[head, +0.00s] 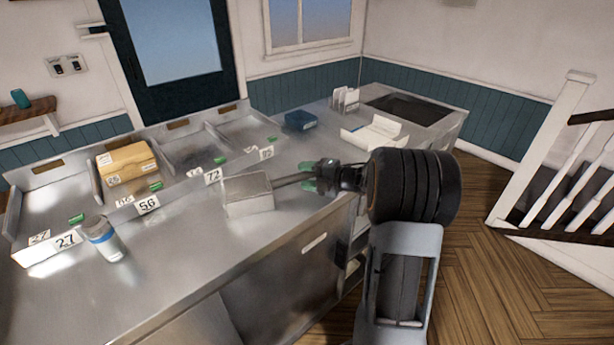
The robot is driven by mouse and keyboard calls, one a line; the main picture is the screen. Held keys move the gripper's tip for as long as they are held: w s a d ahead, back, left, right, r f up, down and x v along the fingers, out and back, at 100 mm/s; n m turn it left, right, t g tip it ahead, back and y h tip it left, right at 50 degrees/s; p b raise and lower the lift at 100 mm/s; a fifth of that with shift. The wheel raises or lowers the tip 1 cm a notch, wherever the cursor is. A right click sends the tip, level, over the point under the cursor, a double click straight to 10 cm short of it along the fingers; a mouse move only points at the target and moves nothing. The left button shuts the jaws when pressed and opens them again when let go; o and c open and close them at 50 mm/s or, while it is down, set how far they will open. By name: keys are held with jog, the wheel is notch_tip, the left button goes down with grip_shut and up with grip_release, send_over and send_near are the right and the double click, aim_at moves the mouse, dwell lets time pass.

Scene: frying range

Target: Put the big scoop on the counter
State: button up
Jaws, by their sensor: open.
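The big scoop, a square metal box (247,198) with a dark handle (287,181), appears to rest on the steel counter (185,250), close to its front edge. The handle points right, toward my gripper. My gripper (309,178) is open, with its green-tipped fingers around or beside the handle's end. The arm partly hides this spot, and I cannot tell whether the fingers touch the handle.
Numbered steel bins (57,205) line the back of the counter; one holds a tan block (126,162). A blue-banded shaker (103,240) stands at left. A blue box (300,120) and white tray (373,135) sit behind.

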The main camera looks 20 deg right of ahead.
jog(key=b+v, duration=0.1)
jog(key=v, duration=1)
jog(key=w+a+r+m+t+h, duration=0.25)
jog(key=w+r+m+h, duration=0.2)
jog(key=m+h, duration=0.8)
jog(key=s+a+f+m+g, duration=0.3)
jog(key=s+a+m, duration=0.1)
jog(key=s, duration=0.3)
jog(key=s+a+f+m+g+y, duration=0.1)
jog(key=s+a+f+m+g, duration=0.2)
jog(key=s, duration=0.4)
jog(key=s+a+f+m+g+y, duration=0.1)
jog(key=s+a+f+m+g, duration=0.2)
jog(key=s+a+m+g, duration=0.2)
jog(key=shift+s+a+m, duration=0.55)
jog(key=shift+s+a, duration=0.35)
jog(key=shift+a, duration=0.35)
